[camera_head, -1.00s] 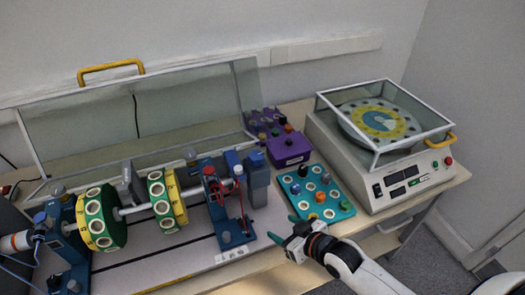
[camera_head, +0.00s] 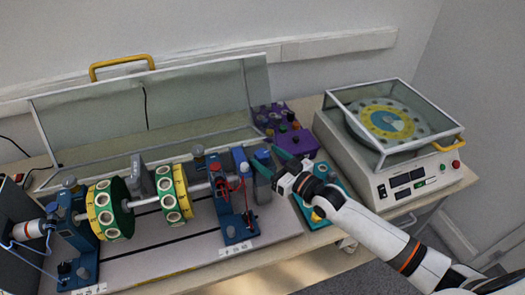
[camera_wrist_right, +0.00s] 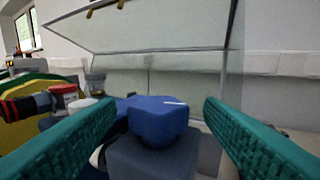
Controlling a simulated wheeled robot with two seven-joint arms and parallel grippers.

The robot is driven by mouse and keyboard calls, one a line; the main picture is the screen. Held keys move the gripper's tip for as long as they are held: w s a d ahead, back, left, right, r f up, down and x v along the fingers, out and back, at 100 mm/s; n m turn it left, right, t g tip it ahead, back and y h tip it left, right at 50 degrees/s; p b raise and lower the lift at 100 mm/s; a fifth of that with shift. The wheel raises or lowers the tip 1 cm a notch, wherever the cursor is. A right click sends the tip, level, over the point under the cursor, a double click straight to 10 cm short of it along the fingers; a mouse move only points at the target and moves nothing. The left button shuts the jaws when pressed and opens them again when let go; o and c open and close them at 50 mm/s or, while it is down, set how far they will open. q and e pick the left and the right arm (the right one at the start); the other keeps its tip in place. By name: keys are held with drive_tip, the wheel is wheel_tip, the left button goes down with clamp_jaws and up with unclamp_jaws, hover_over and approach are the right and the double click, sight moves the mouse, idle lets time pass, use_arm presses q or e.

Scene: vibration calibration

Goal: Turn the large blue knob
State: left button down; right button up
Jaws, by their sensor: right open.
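The large blue knob (camera_wrist_right: 158,118) sits on top of a dark grey-blue block (camera_wrist_right: 150,158). In the head view the knob (camera_head: 262,155) is at the right end of the shaft rig, partly hidden by my right gripper. My right gripper (camera_head: 272,160) has teal ribbed fingers and is open. In the right wrist view the fingers (camera_wrist_right: 160,104) stand to the left and right of the knob, with a visible gap on each side. My left gripper is in neither view.
The shaft rig (camera_head: 155,203) with green-yellow discs stands left under a raised clear cover (camera_head: 150,105). A purple box (camera_head: 295,142) is behind my gripper. A teal panel (camera_head: 318,240) lies partly under my right arm. A glass-covered turntable machine (camera_head: 400,180) stands right.

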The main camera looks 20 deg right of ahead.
sight(262, 154)
drive_tip(key=shift+x, duration=1.45)
drive_tip(key=shift+c, duration=0.3)
drive_tip(key=c, duration=0.9)
drive_tip(key=shift+s+a+r+p, duration=0.1)
drive_tip(key=shift+a+r+p, duration=0.05)
drive_tip(key=shift+p, duration=0.4)
drive_tip(key=shift+r+m+t+h+p, duration=0.15)
drive_tip(key=shift+m+t+h+p, duration=0.35)
drive_tip(key=shift+h+p, duration=0.4)
drive_tip(key=shift+m+h+p, duration=0.6)
drive_tip(key=shift+h+p, duration=0.05)
drive_tip(key=shift+h, duration=0.05)
drive_tip(key=shift+f, duration=0.25)
